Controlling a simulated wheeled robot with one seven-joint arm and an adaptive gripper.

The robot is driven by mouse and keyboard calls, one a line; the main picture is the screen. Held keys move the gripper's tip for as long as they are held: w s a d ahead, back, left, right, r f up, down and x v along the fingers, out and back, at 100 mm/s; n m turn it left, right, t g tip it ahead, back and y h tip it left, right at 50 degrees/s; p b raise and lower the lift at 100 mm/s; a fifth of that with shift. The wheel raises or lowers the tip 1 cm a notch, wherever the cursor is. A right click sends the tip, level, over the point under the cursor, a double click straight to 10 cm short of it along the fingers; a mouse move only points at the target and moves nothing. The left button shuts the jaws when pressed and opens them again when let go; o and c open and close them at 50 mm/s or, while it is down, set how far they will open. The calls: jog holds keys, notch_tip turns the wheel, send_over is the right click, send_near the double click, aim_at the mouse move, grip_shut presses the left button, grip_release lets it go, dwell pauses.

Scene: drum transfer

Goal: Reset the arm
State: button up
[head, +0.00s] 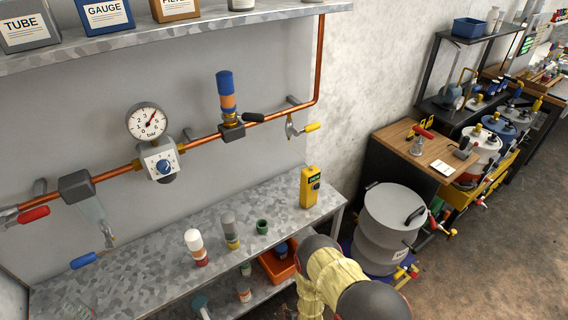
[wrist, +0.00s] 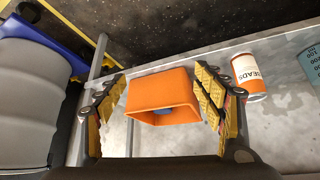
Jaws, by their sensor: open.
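My gripper (wrist: 161,76) shows in the wrist view with its two yellow-padded fingers spread apart, open. An orange bin (wrist: 158,88) lies in the picture between the fingers, with a blue item (wrist: 163,110) partly visible inside it. I cannot tell how far the fingers are from the bin, and nothing is seen gripped. My arm (head: 335,283) shows at the bottom of the head view, in front of the lower shelf; the gripper itself is hidden there. The orange bin (head: 277,268) shows beside the arm on the lower shelf.
A bench (head: 130,262) holds bottles, a green cup (head: 262,227) and a yellow device (head: 310,187). Copper pipework with a gauge (head: 147,122) runs above. A grey drum (head: 388,225) stands right of my arm. A BEADS can (wrist: 248,78) is right of the fingers. Floor at right is open.

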jog(key=s+g, duration=0.2)
jog(key=s, duration=0.2)
jog(key=s+d+r+g+h+b, duration=0.1)
jog(key=s+d+r+g, duration=0.2)
jog(key=r, duration=1.4)
jog(key=s+d+r+g+b, duration=0.2)
jog(key=s+d+r+g, duration=0.1)
jog(key=r, duration=1.5)
jog(key=s+d+r+t+b, duration=0.1)
jog(key=s+d+r+t, duration=0.1)
jog(key=r, duration=0.7)
jog(key=s+d+r+m+t+b, duration=0.1)
jog(key=s+r, duration=0.4)
jog(key=r, duration=0.5)
jog(key=s+d+r+m+t+b, duration=0.1)
jog(key=s+d+r+t+b, duration=0.1)
jog(key=r, duration=0.7)
jog(key=shift+s+d+r+t+b, duration=0.3)
jog(key=shift+s+d+t, duration=0.5)
jog(key=shift+s+d, duration=0.4)
